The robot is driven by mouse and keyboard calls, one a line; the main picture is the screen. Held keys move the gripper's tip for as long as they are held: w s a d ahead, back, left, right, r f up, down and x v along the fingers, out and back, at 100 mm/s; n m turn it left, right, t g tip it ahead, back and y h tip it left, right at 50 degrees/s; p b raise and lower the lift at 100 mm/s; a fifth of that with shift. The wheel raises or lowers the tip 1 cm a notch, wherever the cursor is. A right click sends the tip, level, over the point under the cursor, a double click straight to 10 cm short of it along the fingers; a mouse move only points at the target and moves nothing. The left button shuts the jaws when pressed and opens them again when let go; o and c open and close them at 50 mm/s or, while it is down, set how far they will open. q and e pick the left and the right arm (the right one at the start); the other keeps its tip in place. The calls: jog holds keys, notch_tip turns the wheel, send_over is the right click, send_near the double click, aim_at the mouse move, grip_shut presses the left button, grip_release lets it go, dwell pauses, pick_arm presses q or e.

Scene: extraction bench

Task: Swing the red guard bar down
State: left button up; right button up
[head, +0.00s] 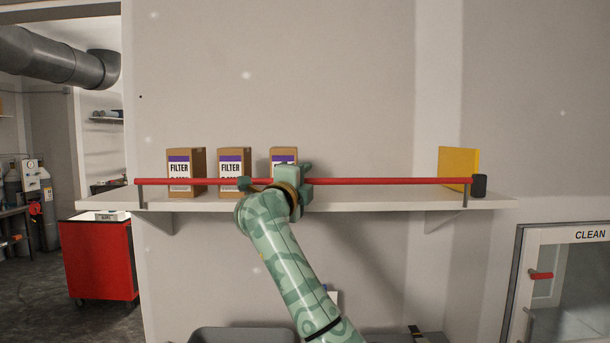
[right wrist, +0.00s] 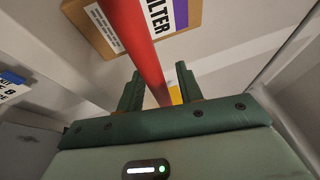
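The red guard bar (head: 385,181) lies level across the front of the shelf, at the height of the boxes. Its right end meets a dark cylinder (head: 480,186), and its left end is free-looking above a thin grey post (head: 141,198). My right gripper (head: 288,178) is at the middle of the bar and hides a short stretch of it. In the right wrist view the bar (right wrist: 138,45) runs between the two green fingers (right wrist: 158,82), which stand apart with a gap seen beside it. My left gripper is not in view.
The white shelf (head: 365,201) carries filter boxes (head: 184,174) behind the bar and a yellow panel (head: 455,166) at right. A red cabinet (head: 98,260) stands lower left, a glass-fronted cabinet marked CLEAN (head: 522,290) lower right. A grey bin (head: 235,334) is below.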

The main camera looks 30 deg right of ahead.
jog(key=shift+w+d, duration=0.2)
jog(key=shift+d, duration=0.05)
grip_shut()
